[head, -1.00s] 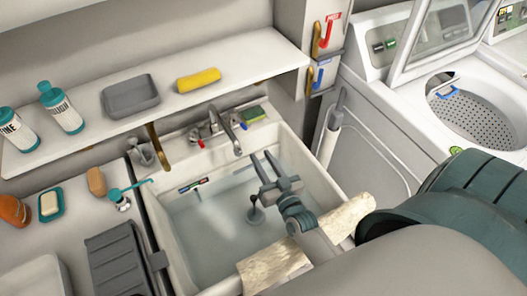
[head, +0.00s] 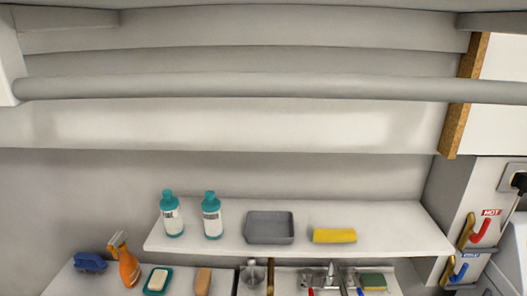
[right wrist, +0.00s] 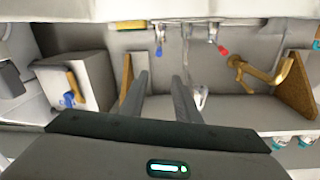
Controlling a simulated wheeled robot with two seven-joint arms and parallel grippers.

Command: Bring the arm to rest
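My right gripper (right wrist: 160,78) shows in the right wrist view. Its two grey fingers are apart and nothing is seen between them. The fingers point toward a pale wall with taps and wooden brackets beyond. Neither arm shows in the head view, and my left gripper is in no current view.
A white shelf (head: 380,238) holds two teal-capped bottles, a grey tray (head: 270,228) and a yellow sponge (head: 334,235). Below are an orange spray bottle (head: 128,268), a soap dish (head: 157,281) and a tap (head: 331,275). A long pipe (head: 250,87) crosses above.

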